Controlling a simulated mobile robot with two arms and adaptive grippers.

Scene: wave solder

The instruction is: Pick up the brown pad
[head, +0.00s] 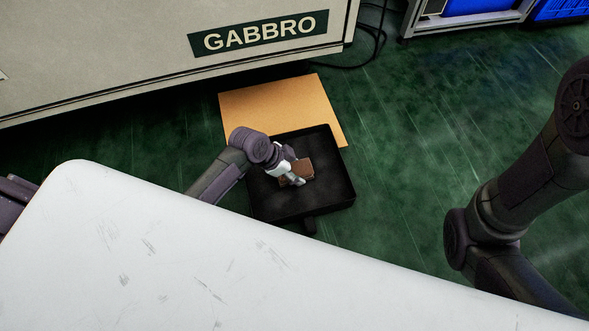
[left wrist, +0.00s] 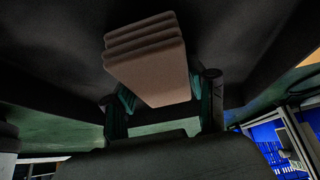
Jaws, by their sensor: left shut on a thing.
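The brown pad (head: 302,168) is a small block over the black tray (head: 335,190) in the head view. In the left wrist view the brown pad (left wrist: 150,75) looks like a thick block with grooved layers along one side. My left gripper (head: 296,179) reaches over the tray from the left and is shut on the brown pad. Its fingers (left wrist: 165,100) show on both sides of the pad in the left wrist view. I cannot tell whether the pad touches the tray floor. My right arm is at the right of the head view, but its gripper is out of frame.
A tan board (head: 275,103) lies on the green floor behind the tray. The large GABBRO machine (head: 150,60) stands beyond it. A dark cable (head: 378,35) runs beside the machine. Open floor (head: 420,130) lies right of the tray. A blue bin (head: 560,10) is at the back right.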

